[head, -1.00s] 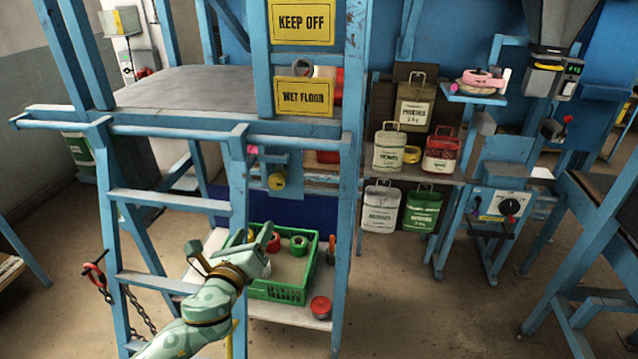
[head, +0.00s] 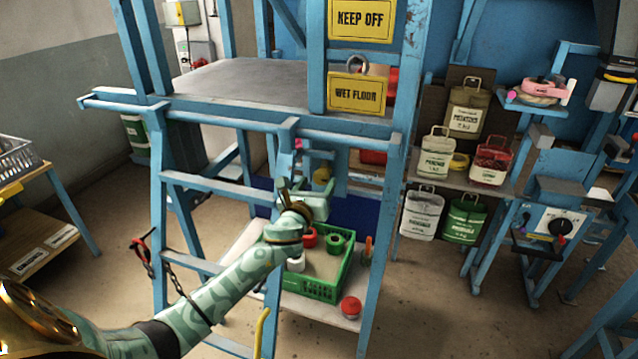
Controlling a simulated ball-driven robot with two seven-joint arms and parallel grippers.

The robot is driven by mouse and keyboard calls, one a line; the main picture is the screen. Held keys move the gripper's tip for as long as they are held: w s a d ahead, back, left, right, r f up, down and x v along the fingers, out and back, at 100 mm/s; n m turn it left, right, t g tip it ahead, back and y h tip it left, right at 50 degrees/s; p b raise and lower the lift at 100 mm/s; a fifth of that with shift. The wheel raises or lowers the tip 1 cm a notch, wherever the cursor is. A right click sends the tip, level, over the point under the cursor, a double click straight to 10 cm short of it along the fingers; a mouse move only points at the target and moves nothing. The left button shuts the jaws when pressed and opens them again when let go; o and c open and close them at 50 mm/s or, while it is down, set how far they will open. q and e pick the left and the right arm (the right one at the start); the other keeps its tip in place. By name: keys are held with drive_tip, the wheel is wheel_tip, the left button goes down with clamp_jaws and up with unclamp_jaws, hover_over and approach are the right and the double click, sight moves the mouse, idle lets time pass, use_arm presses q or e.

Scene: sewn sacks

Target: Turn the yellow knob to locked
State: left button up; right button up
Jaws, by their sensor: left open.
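The yellow knob (head: 322,173) is on the blue frame below the yellow signs, in the middle of the head view. My left gripper is partly in front of it, so I cannot tell which way the knob points. My left gripper (head: 306,187) is open, with its fingers pointing up and away just below and left of the knob. Nothing shows between the fingers. I cannot tell whether a finger touches the knob. My right gripper is out of view.
Blue rails and a ladder-like frame (head: 217,188) stand around my left arm. A green crate (head: 312,286) with rolls sits on a low shelf below the gripper. A red-lidded jar (head: 350,307) stands beside it.

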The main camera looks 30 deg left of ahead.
use_arm(q)
drive_tip(key=shift+x, duration=1.1)
drive_tip(key=c, duration=1)
drive_tip(key=shift+n, duration=0.4)
drive_tip(key=n, duration=0.8)
drive_tip(key=shift+p, duration=0.35)
drive_tip(key=n, duration=0.5)
drive_tip(key=shift+p, duration=0.35)
drive_tip(key=n, duration=0.4)
drive_tip(key=shift+p, duration=0.4)
drive_tip(key=shift+n, duration=0.3)
